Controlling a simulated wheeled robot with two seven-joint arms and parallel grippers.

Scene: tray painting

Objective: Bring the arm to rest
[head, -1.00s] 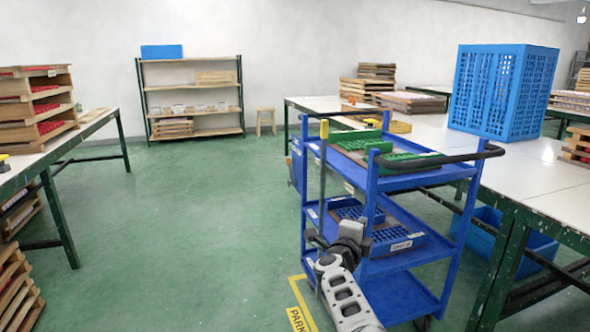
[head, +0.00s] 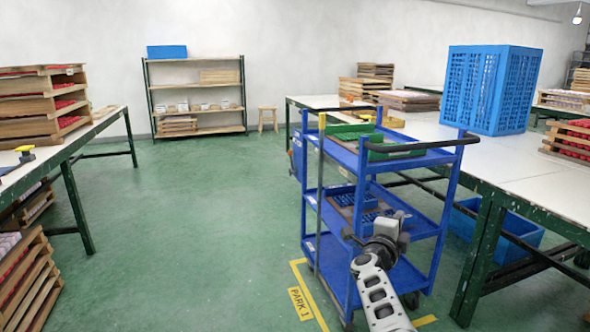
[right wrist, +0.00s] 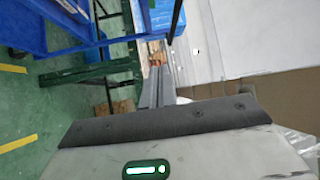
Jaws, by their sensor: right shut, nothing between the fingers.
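My right arm comes in from the bottom of the head view, its grey wrist in front of the blue cart's lower shelves. My left gripper is not in view.
The blue cart (head: 417,226) stands close by, with green trays (head: 352,131) on top and a yellow-topped pole (head: 321,180) at its side. A white-topped table (head: 500,165) holds a blue crate (head: 490,90) at right.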

